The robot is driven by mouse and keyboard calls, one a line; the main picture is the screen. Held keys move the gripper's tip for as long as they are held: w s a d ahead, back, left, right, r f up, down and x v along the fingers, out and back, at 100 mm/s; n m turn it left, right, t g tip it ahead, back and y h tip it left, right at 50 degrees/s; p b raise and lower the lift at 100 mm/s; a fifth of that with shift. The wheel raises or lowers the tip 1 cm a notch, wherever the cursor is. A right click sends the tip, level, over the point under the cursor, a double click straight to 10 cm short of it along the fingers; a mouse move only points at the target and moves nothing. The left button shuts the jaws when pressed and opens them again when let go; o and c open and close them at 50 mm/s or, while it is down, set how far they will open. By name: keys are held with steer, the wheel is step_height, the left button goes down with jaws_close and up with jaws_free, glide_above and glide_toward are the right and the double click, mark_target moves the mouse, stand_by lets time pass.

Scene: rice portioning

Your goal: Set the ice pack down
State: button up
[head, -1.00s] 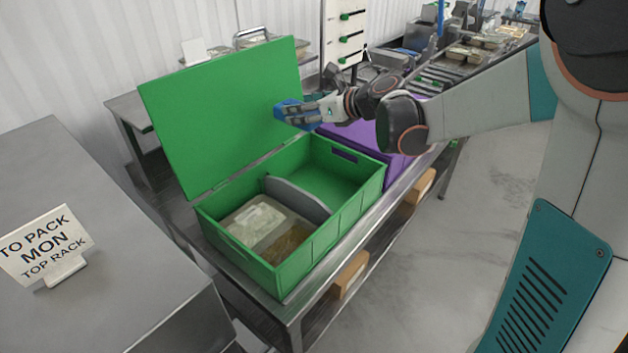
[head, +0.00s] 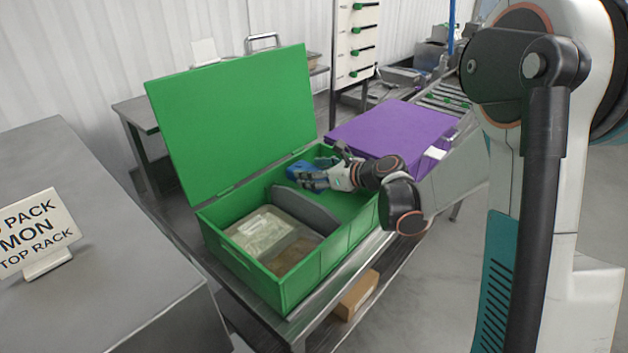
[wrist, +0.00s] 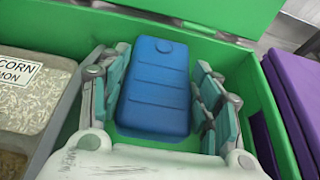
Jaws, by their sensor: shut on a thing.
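The blue ice pack (wrist: 155,85) lies between the fingers of my gripper (wrist: 160,78) in the wrist view. In the head view my gripper (head: 318,178) reaches into the right compartment of the open green box (head: 312,262), and the ice pack (head: 300,169) shows at its fingertips. My gripper is shut on the ice pack. I cannot tell whether its underside touches the box floor. The left compartment holds food containers, one with a pale grainy fill (head: 262,232) and a label ending in "CORN" and "MON" in the wrist view.
A grey curved divider (head: 305,209) splits the box, and its green lid (head: 235,125) stands open at the back. A purple lidded box (head: 392,132) is close on the right. A steel table with a "MON TOP RACK" sign (head: 34,228) stands at the left.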

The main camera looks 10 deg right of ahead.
steer(key=shift+f, duration=0.6)
steer(key=shift+f, duration=0.1)
steer(key=shift+f+b, duration=0.4)
steer(key=shift+b, duration=0.05)
steer(key=shift+f, duration=0.15)
steer(key=o, duration=1.3)
steer(key=shift+r, duration=0.2)
steer(key=shift+r, duration=0.3)
steer(key=p+v, duration=0.4)
steer(key=v, duration=0.8)
